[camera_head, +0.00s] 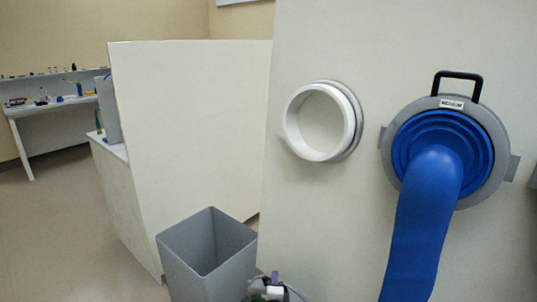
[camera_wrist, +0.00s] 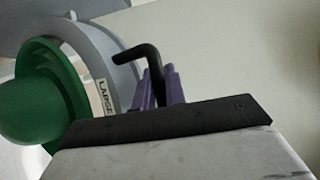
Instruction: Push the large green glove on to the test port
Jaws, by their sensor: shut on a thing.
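The large green glove (camera_wrist: 30,108) shows at the left of the wrist view. It sits in a grey ring (camera_wrist: 118,70) with a label reading LARGE and a bent black handle (camera_wrist: 138,52). My gripper (camera_wrist: 157,78), with purple fingers, is shut on this handle. The ring looks tilted in the wrist view. In the head view, the test port (camera_head: 321,121) is a white round collar on the pale wall panel, with no glove on it. Only a small part of my gripper shows at the bottom edge there, and I cannot make out the green glove.
A blue glove in a grey ring (camera_head: 471,195) labelled MEDIUM, with a black handle, hangs on the panel right of the port. A grey open bin (camera_head: 200,281) stands at the lower left. A pale partition (camera_head: 190,130) and a far bench (camera_head: 55,103) are further left.

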